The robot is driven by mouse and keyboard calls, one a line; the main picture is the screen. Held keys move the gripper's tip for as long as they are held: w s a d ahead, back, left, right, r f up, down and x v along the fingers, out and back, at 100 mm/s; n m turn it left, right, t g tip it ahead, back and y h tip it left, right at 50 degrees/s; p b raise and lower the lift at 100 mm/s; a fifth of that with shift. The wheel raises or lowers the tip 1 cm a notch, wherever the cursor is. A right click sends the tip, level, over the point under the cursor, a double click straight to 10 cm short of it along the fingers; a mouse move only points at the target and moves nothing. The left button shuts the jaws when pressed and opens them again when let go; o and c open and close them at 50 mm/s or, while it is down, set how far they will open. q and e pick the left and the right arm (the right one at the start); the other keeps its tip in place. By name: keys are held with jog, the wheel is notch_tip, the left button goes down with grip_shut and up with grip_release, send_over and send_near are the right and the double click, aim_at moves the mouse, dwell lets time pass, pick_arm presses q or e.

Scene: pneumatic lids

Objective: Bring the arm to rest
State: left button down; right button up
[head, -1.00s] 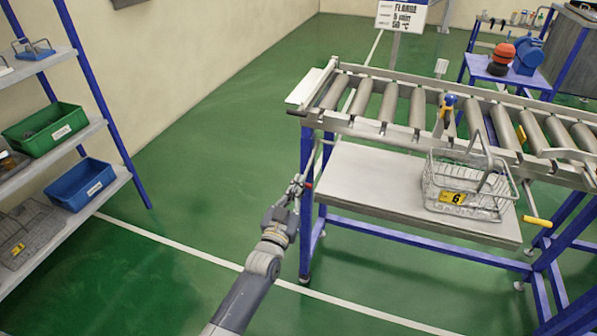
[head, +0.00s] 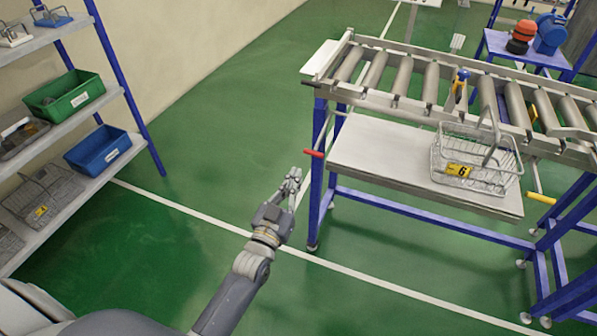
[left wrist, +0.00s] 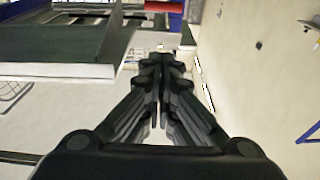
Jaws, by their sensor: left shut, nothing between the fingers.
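My left arm reaches in from the bottom of the head view, and its gripper (head: 290,183) hangs in free air left of the roller table's front leg. The gripper is shut and empty. In the left wrist view its dark fingers (left wrist: 161,75) meet in the middle with nothing between them. A lever with a red handle (head: 313,153) is on the table's left end, close to the gripper in the picture but apart from it. My right gripper is not in view.
The roller conveyor (head: 400,108) has a lower shelf (head: 375,150) holding a wire basket (head: 470,165) with a yellow tag 6. A rack at left holds a green bin (head: 65,98), a blue bin (head: 98,152) and wire baskets. Green floor lies clear between.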

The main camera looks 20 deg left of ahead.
pick_arm(q)
jog(key=s+f+g, duration=0.3)
jog(key=s+f, duration=0.2)
jog(key=f, duration=0.6)
jog(key=s+d+f+m+g, duration=0.1)
jog(key=s+f+g, duration=0.25)
jog(key=f, duration=0.75)
jog(key=s+f+g, duration=0.3)
jog(key=s+f, duration=0.2)
jog(key=f, duration=0.6)
jog(key=s+a+f+g, duration=0.1)
jog(key=s+f+g, duration=0.2)
jog(key=s+f, duration=0.3)
jog(key=s+a+f+g, duration=0.1)
jog(key=s+f+g, duration=0.2)
jog(key=s, duration=1.4)
jog(key=s+a+f+g, duration=0.2)
jog(key=s+f+g, duration=0.1)
jog(key=s+f, duration=0.7)
jog(key=shift+s+m+y, duration=0.3)
jog(key=shift+s, duration=0.9)
jog(key=c, duration=2.3)
grip_release()
jog(key=shift+w+f+g, duration=0.1)
jog(key=shift+g, duration=0.15)
